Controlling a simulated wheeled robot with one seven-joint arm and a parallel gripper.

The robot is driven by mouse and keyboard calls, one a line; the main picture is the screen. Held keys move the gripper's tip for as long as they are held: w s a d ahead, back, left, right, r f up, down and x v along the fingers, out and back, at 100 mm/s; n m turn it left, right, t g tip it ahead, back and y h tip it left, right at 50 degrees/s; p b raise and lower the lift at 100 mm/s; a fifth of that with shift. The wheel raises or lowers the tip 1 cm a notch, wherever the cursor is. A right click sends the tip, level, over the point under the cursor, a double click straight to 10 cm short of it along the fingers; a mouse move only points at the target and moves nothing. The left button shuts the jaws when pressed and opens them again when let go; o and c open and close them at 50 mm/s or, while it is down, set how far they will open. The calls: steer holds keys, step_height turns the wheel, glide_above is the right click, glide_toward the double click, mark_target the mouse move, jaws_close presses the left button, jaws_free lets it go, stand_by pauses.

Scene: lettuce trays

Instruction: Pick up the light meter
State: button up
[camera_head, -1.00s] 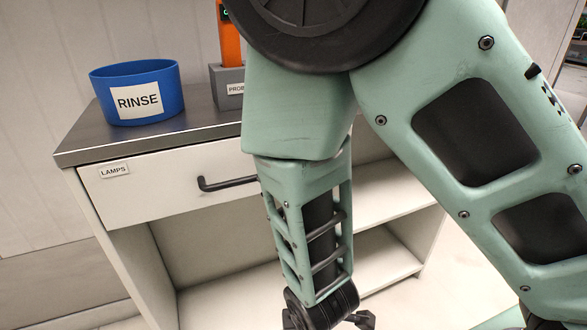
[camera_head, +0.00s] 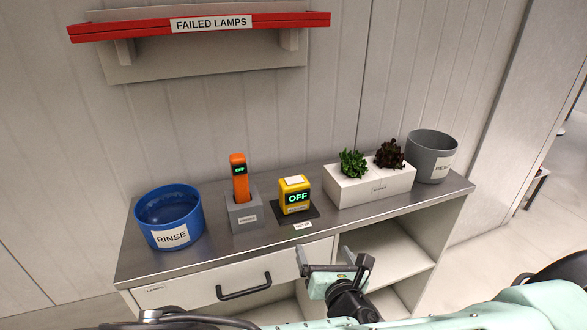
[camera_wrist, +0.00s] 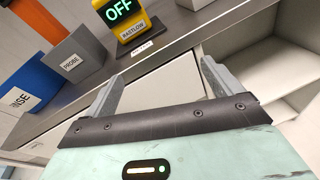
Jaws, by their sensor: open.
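The yellow meter (camera_head: 294,196) stands upright on a dark pad (camera_head: 312,212) on the counter, its green display reading OFF. I take it for the light meter. It also shows at the top of the wrist view (camera_wrist: 124,19), partly cut off by the frame. My gripper (camera_head: 333,256) is open and empty, in front of the counter's front edge and lower than the meter. In the wrist view the two fingers (camera_wrist: 163,78) are spread apart, with the meter beyond them; nothing is between them.
A blue RINSE bowl (camera_head: 168,222) and an orange probe (camera_head: 240,180) in a grey holder (camera_head: 245,213) stand left of the meter. A white planter (camera_head: 370,188) and grey bin (camera_head: 430,158) stand right. A red-edged FAILED LAMPS shelf (camera_head: 270,22) hangs above. A drawer handle (camera_head: 243,292) juts out.

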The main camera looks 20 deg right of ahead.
step_height(320, 180, up, 8)
steer(key=w+f+n+t+y+p, duration=0.1)
steer(key=n+t+y+p, duration=0.1)
steer(key=n+p, duration=0.15)
steer(key=b, duration=0.9)
glide_toward(292, 177)
steer(key=shift+d+f+n+y, duration=0.2)
steer(key=shift+f+n+y, duration=0.15)
steer(key=shift+f, duration=0.8)
steer(key=w+p, duration=0.1)
steer(key=w, duration=0.1)
steer(key=w+p, duration=0.1)
steer(key=w, duration=0.1)
steer(key=shift+w+r, duration=0.1)
steer(key=shift+r, duration=0.3)
steer(key=shift+w+a+r+p, duration=0.1)
steer(key=shift+w+p, duration=0.3)
steer(key=shift+w, duration=1.1)
steer(key=shift+w+a+p, duration=0.1)
steer(key=shift+w+p, duration=0.25)
steer(key=shift+w, duration=1.15)
steer(key=shift+c, duration=0.3)
steer(key=c, duration=1.1)
